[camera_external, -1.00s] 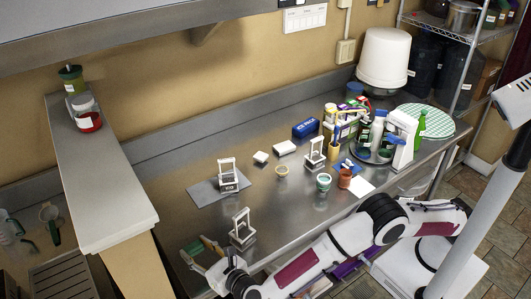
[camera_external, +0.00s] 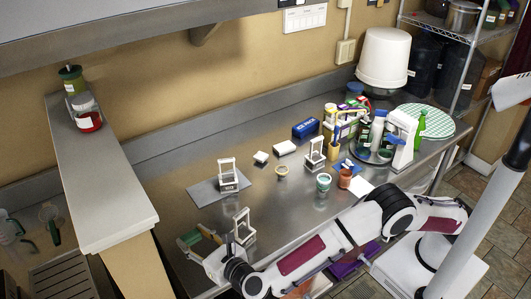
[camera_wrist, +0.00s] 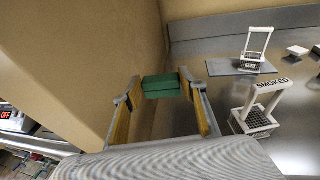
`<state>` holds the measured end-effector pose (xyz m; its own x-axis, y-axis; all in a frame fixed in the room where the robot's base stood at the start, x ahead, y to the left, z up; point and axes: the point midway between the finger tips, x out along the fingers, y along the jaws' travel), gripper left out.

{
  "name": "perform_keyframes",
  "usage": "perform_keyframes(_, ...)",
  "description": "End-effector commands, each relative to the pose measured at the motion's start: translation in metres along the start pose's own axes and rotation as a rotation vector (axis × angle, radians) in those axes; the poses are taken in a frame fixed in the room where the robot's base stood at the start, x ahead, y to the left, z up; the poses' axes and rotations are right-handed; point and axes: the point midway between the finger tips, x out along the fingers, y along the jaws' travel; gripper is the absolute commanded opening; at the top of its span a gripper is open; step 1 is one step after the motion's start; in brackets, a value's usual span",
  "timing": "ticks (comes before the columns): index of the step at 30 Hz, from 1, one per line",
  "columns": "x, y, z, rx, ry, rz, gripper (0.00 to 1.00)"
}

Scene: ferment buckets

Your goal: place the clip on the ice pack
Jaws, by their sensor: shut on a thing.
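The clip (camera_wrist: 162,86) appears as a small green block between the fingertips of my gripper (camera_wrist: 160,80) in the wrist view. My gripper is shut on it, and its yellow finger pads show on both sides. In the external view the clip (camera_external: 189,238) is a small green patch at the tips of my gripper (camera_external: 197,241), at the near left of the steel counter. The ice pack (camera_external: 305,128) is a blue box with white lettering, farther back near the middle of the counter. It is well apart from my gripper and does not show clearly in the wrist view.
A white rack (camera_external: 243,228), labelled SMOKED in the wrist view (camera_wrist: 255,118), stands just right of my gripper. Another rack (camera_external: 228,177) stands on a grey mat, and a third (camera_external: 315,155) farther right. Small white blocks (camera_external: 285,147) and cups (camera_external: 323,183) stand between. A raised ledge (camera_external: 105,190) bounds the left.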

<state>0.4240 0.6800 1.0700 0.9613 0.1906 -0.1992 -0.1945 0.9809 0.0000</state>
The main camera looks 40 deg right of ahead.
Motion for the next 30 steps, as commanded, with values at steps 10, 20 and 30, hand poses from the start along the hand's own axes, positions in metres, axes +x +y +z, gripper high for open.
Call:
perform_keyframes(10,0.011,-0.018,0.048,0.006,0.0,-0.036,0.31)
perform_keyframes(20,0.071,-0.085,0.06,0.033,-0.001,-0.16,0.31)
perform_keyframes(30,0.137,-0.18,0.074,0.067,-0.004,-0.32,0.31)
